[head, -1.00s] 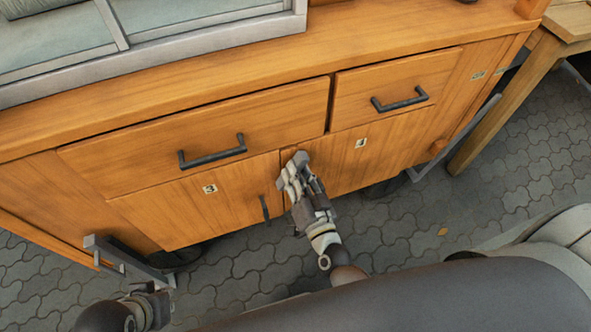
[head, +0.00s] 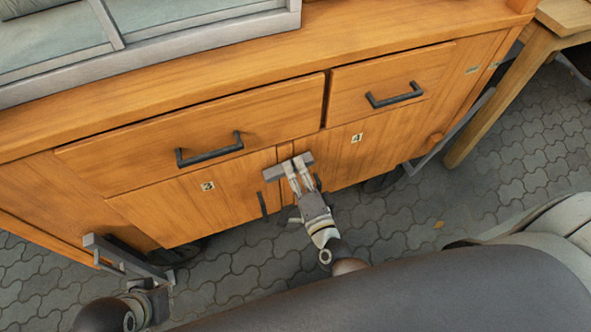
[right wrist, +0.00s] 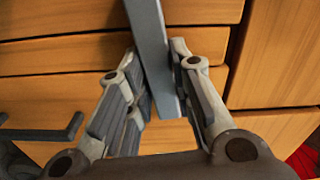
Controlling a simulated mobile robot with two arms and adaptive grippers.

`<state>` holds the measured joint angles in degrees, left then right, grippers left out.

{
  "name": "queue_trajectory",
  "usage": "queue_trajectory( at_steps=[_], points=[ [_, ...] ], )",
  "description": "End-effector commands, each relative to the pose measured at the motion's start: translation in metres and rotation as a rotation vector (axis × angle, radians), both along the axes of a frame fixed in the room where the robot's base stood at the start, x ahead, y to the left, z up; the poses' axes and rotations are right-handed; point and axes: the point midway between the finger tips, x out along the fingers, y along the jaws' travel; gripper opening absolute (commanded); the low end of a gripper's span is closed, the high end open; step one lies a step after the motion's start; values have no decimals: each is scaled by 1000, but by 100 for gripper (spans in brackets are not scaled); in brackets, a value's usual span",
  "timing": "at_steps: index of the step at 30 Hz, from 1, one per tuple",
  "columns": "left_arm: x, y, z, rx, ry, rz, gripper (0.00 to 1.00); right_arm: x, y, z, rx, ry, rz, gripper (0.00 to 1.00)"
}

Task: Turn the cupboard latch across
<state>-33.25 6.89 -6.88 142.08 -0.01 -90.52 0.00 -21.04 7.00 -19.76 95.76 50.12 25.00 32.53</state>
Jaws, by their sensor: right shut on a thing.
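The latch is a grey bar (head: 272,174) lying across the seam between the two cupboard doors, the left door marked 3 (head: 190,208) and the right door marked 4 (head: 345,170). It lies nearly level, tilted slightly up to the right. My right gripper (head: 297,172) is shut on the latch from the front. In the right wrist view the bar (right wrist: 150,45) runs between the two fingers (right wrist: 158,85). Part of it is hidden by the fingers.
Two drawers with dark handles (head: 209,151) (head: 394,96) are above the doors. A dark door handle (head: 262,206) is left of my right gripper. A wooden table (head: 505,85) stands at the right. Grey paving lies below.

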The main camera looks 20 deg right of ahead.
Motion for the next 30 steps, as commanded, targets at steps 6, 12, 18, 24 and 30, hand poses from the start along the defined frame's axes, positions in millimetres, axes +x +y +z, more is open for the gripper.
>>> queue_trajectory(
  at_steps=[6,12,18,24,30],
  points=[
    [0,0,-3,0,0,0,0,0,-1,-2,109,3,-2,0],
    [0,0,-4,0,0,0,0,0,-1,-2,162,5,-2,0],
    [0,0,-4,0,0,0,0,0,-1,-2,179,6,-2,0],
    [0,0,-4,0,0,0,0,0,-1,-2,182,7,-2,0],
    [0,0,-4,0,0,0,0,0,-1,-3,182,7,-2,33]
  ],
)
